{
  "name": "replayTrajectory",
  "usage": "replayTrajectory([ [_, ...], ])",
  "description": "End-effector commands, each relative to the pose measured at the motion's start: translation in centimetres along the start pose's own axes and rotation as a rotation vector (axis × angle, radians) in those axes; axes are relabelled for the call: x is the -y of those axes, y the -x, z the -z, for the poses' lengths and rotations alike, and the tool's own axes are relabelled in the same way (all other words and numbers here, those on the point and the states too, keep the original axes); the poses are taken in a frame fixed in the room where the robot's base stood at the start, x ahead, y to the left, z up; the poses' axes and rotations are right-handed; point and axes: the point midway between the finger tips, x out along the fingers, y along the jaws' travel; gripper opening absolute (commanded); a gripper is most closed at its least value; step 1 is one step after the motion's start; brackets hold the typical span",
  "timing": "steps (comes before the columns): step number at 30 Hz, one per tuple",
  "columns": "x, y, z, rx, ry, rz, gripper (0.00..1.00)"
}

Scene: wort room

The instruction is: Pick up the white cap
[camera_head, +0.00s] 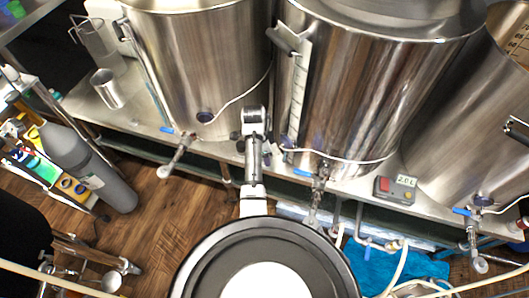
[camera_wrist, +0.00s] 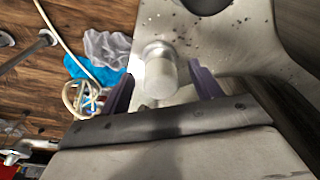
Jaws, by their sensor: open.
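A pale whitish, round-topped piece that looks like the white cap (camera_wrist: 160,78) stands on the steel surface in the wrist view. My gripper (camera_wrist: 162,88) is open, with one purple-grey finger on each side of it. The cap lies between the fingers, and a gap shows on both sides near the tips. Its lower part nearest the palm is close to the dark gripper body. In the head view my gripper (camera_head: 254,122) is at the bench edge, between two steel kettles. I cannot make out the cap there.
Large steel kettles (camera_head: 205,65) and (camera_head: 370,90) stand close behind my gripper, with blue-handled valves (camera_head: 178,150) jutting forward. A red and grey control box (camera_head: 395,190) sits on the bench to the right. A grey gas cylinder (camera_head: 85,165) stands left. Hoses hang at lower right.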

Motion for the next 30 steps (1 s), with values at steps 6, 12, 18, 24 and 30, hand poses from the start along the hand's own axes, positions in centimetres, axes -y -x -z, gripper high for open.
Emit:
replayTrajectory([
  [6,0.0,-0.63,-0.02,0.0,0.0,0.001,0.64],
  [12,0.02,-0.58,-0.02,0.0,0.0,0.001,0.49],
  [18,0.03,-0.56,-0.02,0.0,0.0,0.001,0.23],
  [24,0.04,-0.53,-0.02,0.0,0.0,0.002,0.14],
  [30,0.1,-0.19,0.04,0.0,0.0,0.004,0.14],
])
